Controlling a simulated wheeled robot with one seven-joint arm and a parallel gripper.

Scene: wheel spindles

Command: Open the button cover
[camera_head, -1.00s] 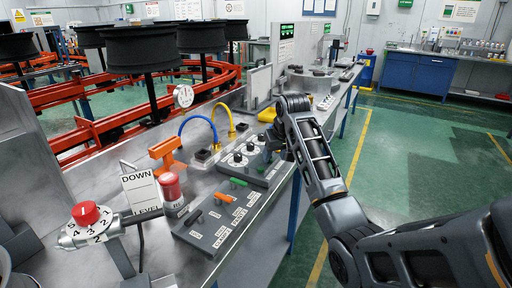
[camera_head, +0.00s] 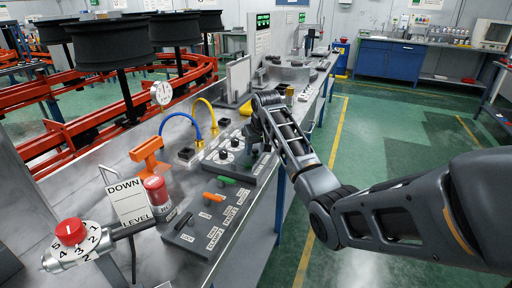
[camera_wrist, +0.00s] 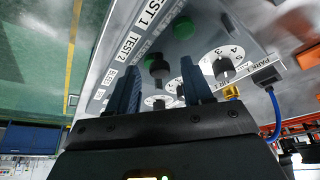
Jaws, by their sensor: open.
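I cannot make out for certain which part is the button cover. A red cylinder with a clear lower part (camera_head: 158,196) stands beside the grey lever panel (camera_head: 188,238), near the DOWN/LEVEL sign. My gripper (camera_wrist: 160,65) is open and empty, its two dark fingers apart over a grey panel with dials. In the head view, my wrist is at the right edge of this dial panel (camera_head: 212,166); the fingertips are mostly hidden there.
A red knob on a numbered dial (camera_head: 70,232) is at the front left. An orange handle (camera_head: 149,155) and blue and yellow hoses (camera_head: 205,112) rise behind the panels. Black wheels (camera_head: 110,45) stand at the back left. The green floor (camera_head: 385,135) at right is open.

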